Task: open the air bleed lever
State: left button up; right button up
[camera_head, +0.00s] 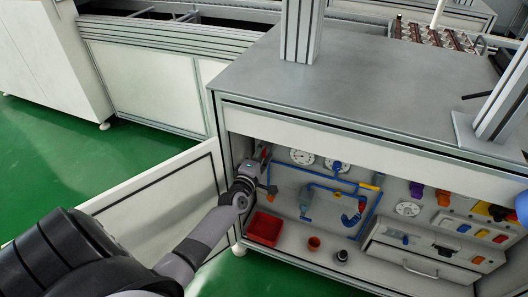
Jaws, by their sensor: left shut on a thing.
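My left arm reaches from the lower left to the left end of the open cabinet front. My left gripper (262,166) is there, shut on a small part at the panel's upper left corner. That part is mostly hidden by the fingers, and I cannot tell its exact shape or angle; it is where a lever sits. A small red piece (264,153) shows right at the fingertips. An orange-tipped piece (272,189) hangs just below and right of them.
Blue pipes (325,187) and gauges (302,157) fill the panel to the right. The cabinet door (165,195) stands open on the left. The grey top (370,85) is largely clear.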

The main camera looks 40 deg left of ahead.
pick_arm(q)
jog(key=o, duration=1.2)
jog(key=v, duration=1.2)
